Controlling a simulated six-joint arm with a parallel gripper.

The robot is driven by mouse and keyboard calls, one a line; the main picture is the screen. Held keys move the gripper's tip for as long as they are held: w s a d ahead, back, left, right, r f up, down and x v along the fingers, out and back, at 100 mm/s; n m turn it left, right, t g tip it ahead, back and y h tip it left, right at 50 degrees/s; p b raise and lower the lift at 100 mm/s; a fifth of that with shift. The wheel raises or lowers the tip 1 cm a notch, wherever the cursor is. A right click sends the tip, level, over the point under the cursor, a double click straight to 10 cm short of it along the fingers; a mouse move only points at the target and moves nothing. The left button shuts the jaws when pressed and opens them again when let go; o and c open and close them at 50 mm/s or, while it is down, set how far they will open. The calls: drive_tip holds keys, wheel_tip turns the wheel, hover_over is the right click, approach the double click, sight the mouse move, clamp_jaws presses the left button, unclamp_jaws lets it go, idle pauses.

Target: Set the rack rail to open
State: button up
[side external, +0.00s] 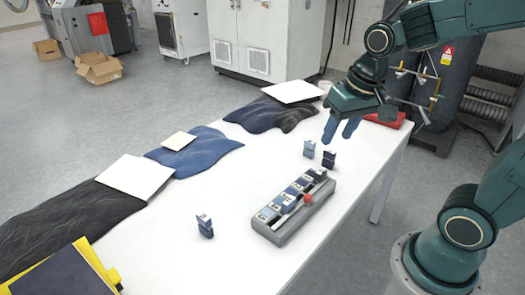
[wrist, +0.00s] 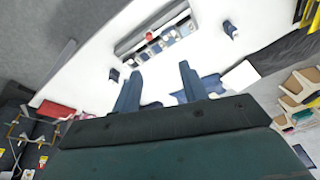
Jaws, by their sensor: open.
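The grey rack (side external: 283,230) lies on the white table and holds a row of labelled blue and dark pieces. A rail with a red knob (side external: 308,198) runs along its right side, the knob about midway along. I cannot tell whether the rail is open or closed. In the wrist view the rack (wrist: 124,50) and red knob (wrist: 149,36) show at the top, beyond my fingers. My gripper (side external: 339,131) is open and empty, above the table past the rack's far end. Its two blue fingers (wrist: 158,72) point toward the rack, apart from it.
Two small blue blocks, one lighter (side external: 309,148) and one darker (side external: 328,159), stand beyond the rack. Another blue block (side external: 205,226) stands left of it. Dark and blue cloths with flat panels (side external: 135,177) line the left edge. A red item (side external: 386,120) lies at the far right.

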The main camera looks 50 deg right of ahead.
sight(308, 196)
drive_tip(key=w+d+f+m+g, duration=0.1)
drive_tip(key=w+d+f+m, duration=0.1)
drive_tip(key=w+f, duration=0.2)
drive_tip(key=w+d+f+m+g, duration=0.2)
drive_tip(key=w+d+f, duration=0.1)
drive_tip(key=f, duration=0.5)
drive_tip(key=shift+w+f+m, duration=0.35)
drive_tip(key=shift+w+m, duration=0.05)
drive_tip(key=shift+w, duration=0.2)
drive_tip(key=shift+d, duration=0.1)
drive_tip(key=shift+f, duration=6.85)
drive_tip(key=shift+c, duration=0.2)
